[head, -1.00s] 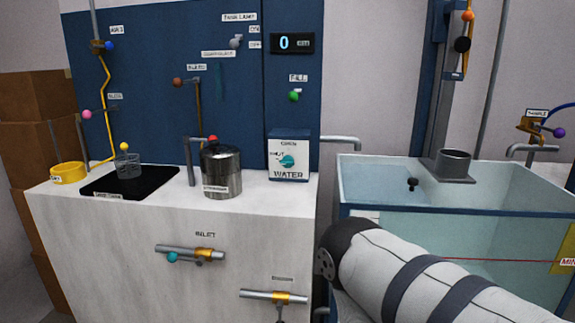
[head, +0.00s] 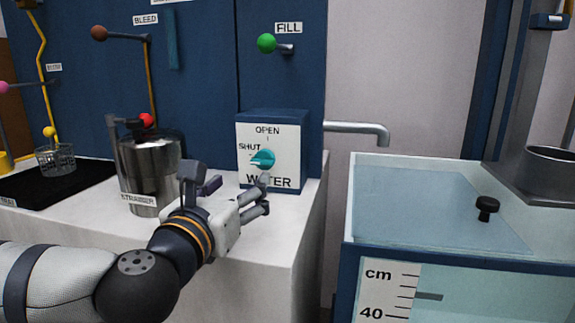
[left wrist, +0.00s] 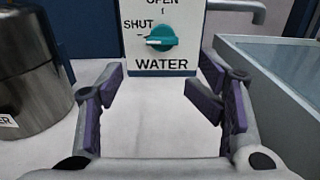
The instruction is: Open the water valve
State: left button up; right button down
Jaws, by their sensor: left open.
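The water valve is a teal knob (head: 263,160) on a white-faced box (head: 287,160) labelled OPEN, SHUT and WATER. Its pointer is at the SHUT side. In the left wrist view the knob (left wrist: 164,38) lies ahead between the fingers, with its pale pointer end toward SHUT. My left gripper (head: 262,195) is just in front of the box, slightly below the knob. In the left wrist view its purple-padded fingers (left wrist: 163,80) are spread wide and empty, apart from the knob. My right gripper is not in view.
A steel strainer pot (head: 150,170) stands on the counter left of my gripper. A clear water tank (head: 440,200) with a cm scale is on the right. A grey spout (head: 358,129) reaches from the wall toward the tank. A green FILL knob (head: 267,43) is above the box.

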aim_at(261, 163)
pick_arm(q)
jog(key=shift+w+d+r, duration=0.1)
jog(key=shift+w+r, duration=0.15)
jog(key=shift+w, duration=0.1)
jog(key=x, duration=1)
jog(key=shift+d+f, duration=0.1)
jog(key=shift+f, duration=0.05)
jog(key=shift+s, duration=0.1)
jog(key=shift+c, duration=0.6)
jog(key=c, duration=1)
